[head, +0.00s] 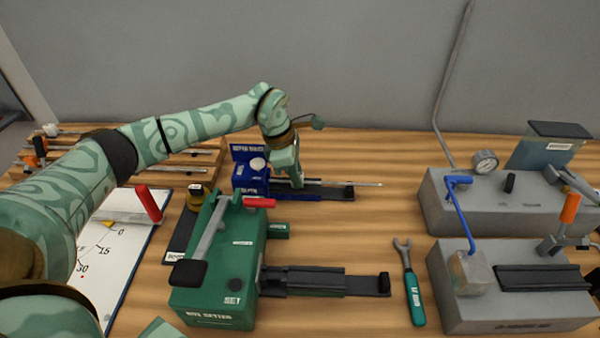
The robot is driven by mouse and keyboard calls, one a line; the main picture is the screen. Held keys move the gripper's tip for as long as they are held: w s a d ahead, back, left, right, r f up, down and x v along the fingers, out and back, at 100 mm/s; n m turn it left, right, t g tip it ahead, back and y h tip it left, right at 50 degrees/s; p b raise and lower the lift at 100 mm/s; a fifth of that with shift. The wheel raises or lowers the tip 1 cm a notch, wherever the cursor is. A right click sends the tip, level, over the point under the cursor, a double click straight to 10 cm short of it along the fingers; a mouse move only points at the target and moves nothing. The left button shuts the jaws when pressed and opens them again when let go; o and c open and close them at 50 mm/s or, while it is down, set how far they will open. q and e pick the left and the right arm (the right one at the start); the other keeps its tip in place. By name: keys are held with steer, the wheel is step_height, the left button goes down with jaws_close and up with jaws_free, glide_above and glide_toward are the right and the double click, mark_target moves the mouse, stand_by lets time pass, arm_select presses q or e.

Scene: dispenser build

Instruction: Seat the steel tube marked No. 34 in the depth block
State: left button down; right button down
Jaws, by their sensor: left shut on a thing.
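My left gripper (297,183) reaches down over the blue block (251,181) at the back of the bench. It is shut on a thin steel tube (345,184), which lies level along the block's dark rail (330,194) and sticks out past the rail's right end. The tube's left part is hidden by the gripper, so I cannot tell whether its end is inside the block. No number can be read on the tube. The block has a white round knob and lettering too small to read surely. My right gripper is not in view.
Grey fixtures (510,305) fill the right side. A white angle board (115,260) lies left.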

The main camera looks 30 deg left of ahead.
mark_target(287, 180)
arm_select(q)
steer(key=shift+s+a+p, duration=0.25)
steer(key=shift+s+a, duration=0.1)
steer(key=shift+a, duration=0.35)
steer(key=shift+s+a+p, duration=0.2)
steer(key=shift+s+a, duration=0.1)
steer(key=shift+a, duration=0.4)
steer(key=c, duration=0.9)
jaws_free()
steer(key=shift+r+p, duration=2.8)
steer(key=shift+r, duration=0.8)
steer(key=shift+f, duration=0.15)
